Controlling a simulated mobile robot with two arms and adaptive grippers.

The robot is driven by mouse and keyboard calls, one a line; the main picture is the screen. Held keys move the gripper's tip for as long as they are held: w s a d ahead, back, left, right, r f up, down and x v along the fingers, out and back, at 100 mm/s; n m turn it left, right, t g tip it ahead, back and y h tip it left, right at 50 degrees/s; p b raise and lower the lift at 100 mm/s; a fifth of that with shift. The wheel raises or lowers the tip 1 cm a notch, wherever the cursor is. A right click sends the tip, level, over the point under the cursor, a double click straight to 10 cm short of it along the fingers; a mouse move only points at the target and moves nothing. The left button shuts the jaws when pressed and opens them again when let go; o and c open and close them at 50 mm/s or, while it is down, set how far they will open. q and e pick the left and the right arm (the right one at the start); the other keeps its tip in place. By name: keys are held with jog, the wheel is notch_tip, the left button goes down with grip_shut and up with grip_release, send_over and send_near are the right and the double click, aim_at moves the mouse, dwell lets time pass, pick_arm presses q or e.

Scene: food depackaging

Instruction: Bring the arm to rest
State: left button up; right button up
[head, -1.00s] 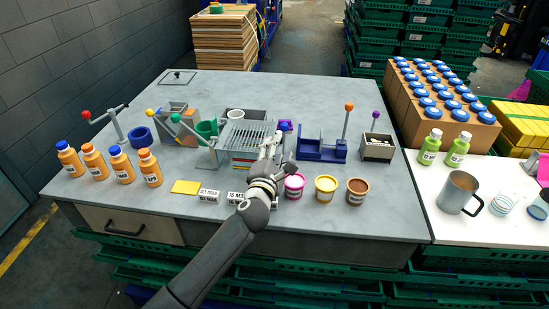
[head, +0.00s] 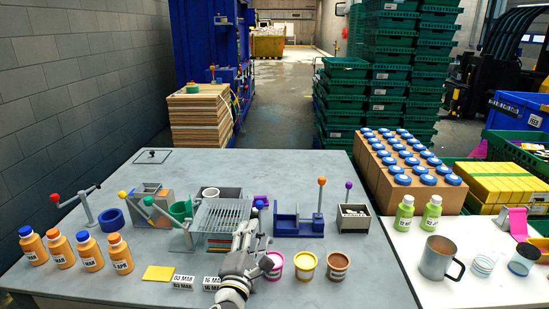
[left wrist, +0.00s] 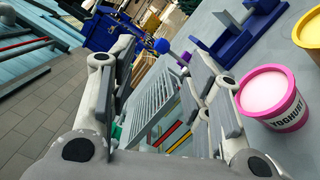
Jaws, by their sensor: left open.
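My left gripper (head: 252,228) is open and empty above the grey table (head: 130,208). It is in front of the slatted rack (head: 222,214) and to the left of the pink yoghurt cup (head: 274,262). In the left wrist view its two fingers (left wrist: 168,88) stand apart with nothing held between them. The rack (left wrist: 165,95) shows beyond and between them, and the pink yoghurt cup (left wrist: 270,95) is to their right. The gripper hides part of the rack's front in the head view. My right gripper is in neither view.
Several orange bottles (head: 91,255) stand at the left front. A yellow cup (head: 305,264), a brown cup (head: 337,265), date blocks (head: 183,282) and a yellow sponge (head: 158,273) lie nearby. A blue lever device (head: 299,224) is behind the cups. A steel mug (head: 437,258) stands on the white side table.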

pick_arm(q)
jog(key=s+d+r+m+g+h, duration=0.1)
jog(key=s+d+r+m+h, duration=0.15)
jog(key=s+m+h, duration=0.3)
jog(key=s+d+r+m+h, duration=0.2)
jog(key=s+d+m+h, duration=0.2)
jog(key=s+m, duration=0.3)
jog(key=s+d+f+m+g, duration=0.2)
jog(key=s+f+m+g, duration=0.5)
jog(key=s+f+m, duration=0.2)
jog(key=s+a+f+m+g+y, duration=0.35)
jog(key=s+a+f+y, duration=0.25)
jog(key=s+a+f, duration=0.4)
jog(key=s+a+f+n+g+y, duration=0.2)
jog(key=s+a+f+g+y, duration=0.25)
jog(key=s+a+y, duration=0.55)
notch_tip(320, 180, down, 24)
jog(key=w+a+h, duration=0.1)
jog(key=h, duration=0.3)
jog(key=s+a+f, duration=0.1)
jog(key=s+f, duration=0.7)
jog(key=f, duration=0.1)
jog(key=s+a+f+g, duration=0.1)
jog(key=s+a+f, duration=0.1)
jog(key=s+f, duration=0.7)
jog(key=shift+a+m+g, duration=0.25)
jog(key=shift+m+g, duration=0.05)
